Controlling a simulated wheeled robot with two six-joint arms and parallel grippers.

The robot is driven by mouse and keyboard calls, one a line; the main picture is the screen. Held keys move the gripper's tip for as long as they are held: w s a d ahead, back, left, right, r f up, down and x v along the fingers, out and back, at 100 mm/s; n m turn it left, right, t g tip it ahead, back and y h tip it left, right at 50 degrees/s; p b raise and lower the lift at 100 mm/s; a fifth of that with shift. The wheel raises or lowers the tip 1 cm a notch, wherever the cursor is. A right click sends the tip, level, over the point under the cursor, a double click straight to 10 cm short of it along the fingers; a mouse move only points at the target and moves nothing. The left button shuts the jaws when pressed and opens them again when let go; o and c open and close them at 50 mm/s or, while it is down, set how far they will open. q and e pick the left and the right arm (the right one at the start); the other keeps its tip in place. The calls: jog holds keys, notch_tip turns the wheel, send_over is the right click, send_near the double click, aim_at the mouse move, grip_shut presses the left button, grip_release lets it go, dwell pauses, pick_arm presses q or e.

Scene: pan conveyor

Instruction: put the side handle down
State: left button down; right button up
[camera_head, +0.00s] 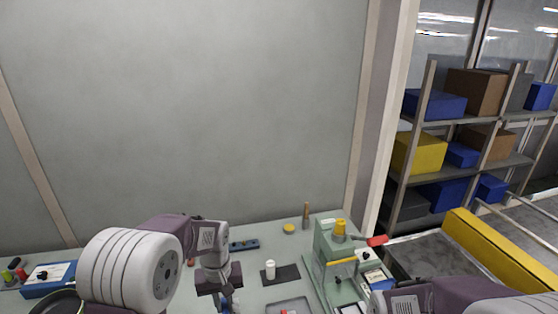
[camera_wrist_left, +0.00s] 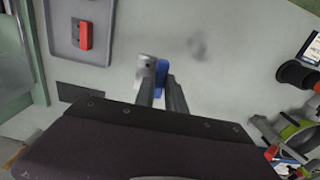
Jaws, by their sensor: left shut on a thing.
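My left gripper (camera_head: 229,303) reaches down over the table left of centre. In the left wrist view its two grey fingers (camera_wrist_left: 161,88) are shut on a small blue piece, which I take to be the side handle (camera_wrist_left: 162,73). Only part of it shows between the fingers, above the pale tabletop; whether it touches the table I cannot tell. In the head view blue shows at the bottom edge beside the fingertips. A grey tray (camera_head: 287,306) with a red piece (camera_wrist_left: 84,36) lies to the right. My right gripper is out of frame.
A blue box (camera_head: 48,278) is at far left. The tabletop (camera_wrist_left: 225,50) around the held piece is clear.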

pick_arm(q)
jog(key=s+a+f+m, duration=0.3)
jog(key=s+f, duration=0.1)
jog(key=s, duration=0.1)
jog(key=shift+s+a, duration=0.25)
jog(key=shift+a, duration=0.1)
